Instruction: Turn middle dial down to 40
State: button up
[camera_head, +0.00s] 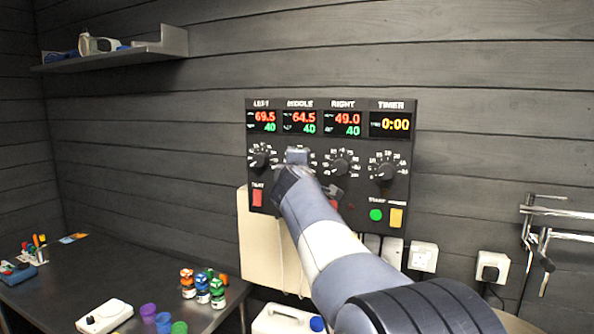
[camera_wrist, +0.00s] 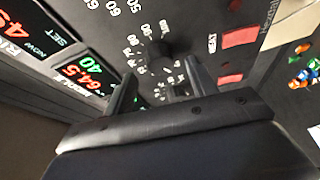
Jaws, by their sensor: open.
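The dark control panel (camera_head: 380,235) hangs on the wall. Its middle display (camera_head: 300,121) reads 64.5 in red above 40 in green. The middle dial's scale (camera_head: 312,158) shows at its right edge beside my gripper (camera_head: 297,157), which covers the knob in the head view. In the wrist view my gripper (camera_wrist: 162,92) is open, with its two fingers apart near the dark middle knob (camera_wrist: 160,52). Contact with the knob and its pointer setting cannot be made out.
The left dial (camera_head: 260,159), right dial (camera_head: 341,163) and timer dial (camera_head: 386,171) sit close beside. A red heat switch (camera_wrist: 240,38) lies near the fingers. A table (camera_head: 60,290) with small bottles stands at the left; sockets (camera_head: 422,256) are below the panel.

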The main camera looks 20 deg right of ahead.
jog(key=b+v, duration=0.2)
jog(key=v, duration=0.6)
jog(key=p+x, duration=0.3)
jog(key=x, duration=0.7)
jog(key=shift+w+p, duration=0.3)
jog(key=shift+s, duration=0.1)
